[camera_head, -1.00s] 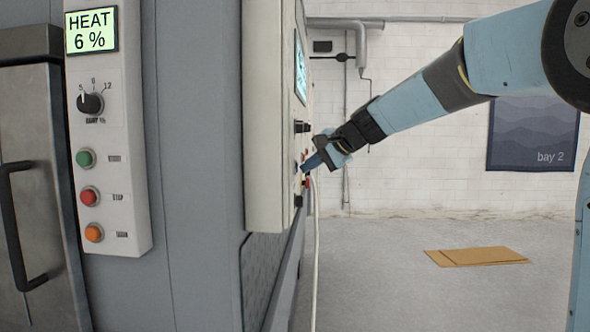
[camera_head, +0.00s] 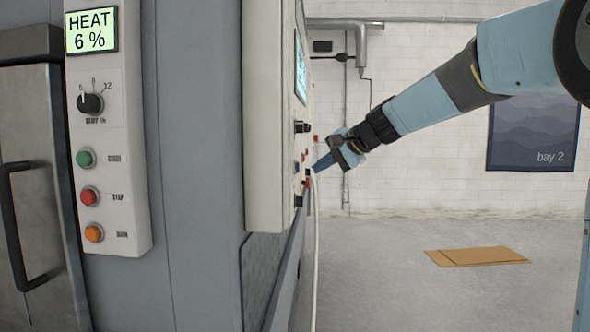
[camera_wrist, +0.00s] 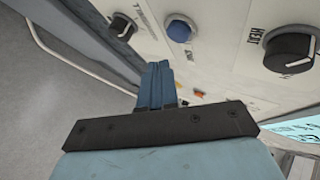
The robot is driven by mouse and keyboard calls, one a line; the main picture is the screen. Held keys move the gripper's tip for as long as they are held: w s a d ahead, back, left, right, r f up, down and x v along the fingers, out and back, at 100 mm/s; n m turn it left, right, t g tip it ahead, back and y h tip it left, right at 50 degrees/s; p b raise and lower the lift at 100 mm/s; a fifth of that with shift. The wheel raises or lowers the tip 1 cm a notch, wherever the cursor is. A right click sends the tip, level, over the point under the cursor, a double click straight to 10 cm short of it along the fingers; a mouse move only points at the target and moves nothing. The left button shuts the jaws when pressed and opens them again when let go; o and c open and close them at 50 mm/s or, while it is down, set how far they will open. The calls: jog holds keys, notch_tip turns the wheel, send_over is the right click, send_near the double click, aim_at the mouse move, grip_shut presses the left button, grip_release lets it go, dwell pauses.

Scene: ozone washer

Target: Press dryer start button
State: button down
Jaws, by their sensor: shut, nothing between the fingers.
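My gripper (camera_head: 320,165) is shut and empty. It sits just right of a control panel (camera_head: 268,120) that I see nearly edge-on, its fingertips close to the small buttons (camera_head: 305,156) on the panel's face. I cannot tell whether it touches one. In the wrist view my shut blue fingers (camera_wrist: 157,82) point at the panel. A blue button (camera_wrist: 179,30) is just beyond them, and an orange button (camera_wrist: 198,93) is to their right. A nearer panel carries a green button (camera_head: 86,158), a red one (camera_head: 89,196) and an orange one (camera_head: 94,233). Which is the dryer start button I cannot tell.
Black knobs (camera_wrist: 287,55) flank the blue button. A display reading HEAT 6 % (camera_head: 91,31) tops the nearer panel, beside a handled door (camera_head: 40,170). A pale cable (camera_head: 316,250) hangs by the edge-on panel. Flat cardboard (camera_head: 478,256) lies on open floor.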

jog(key=shift+d, duration=1.75)
jog(key=shift+s, duration=0.15)
jog(key=s+d+f+n+h, duration=0.2)
jog(key=s+d+f, duration=0.3)
jog(key=s, duration=0.6)
jog(key=s+d+f+n+h, duration=0.2)
jog(key=s+d+f+h, duration=0.2)
jog(key=s, duration=0.7)
jog(key=s+d+f+n+g+h, duration=0.1)
jog(key=s+d+f+h, duration=0.2)
jog(key=s+d+f, duration=0.5)
jog(key=s, duration=0.3)
jog(key=shift+s+d+n, duration=0.15)
jog(key=shift+d+n, duration=0.2)
jog(key=shift+n, duration=0.05)
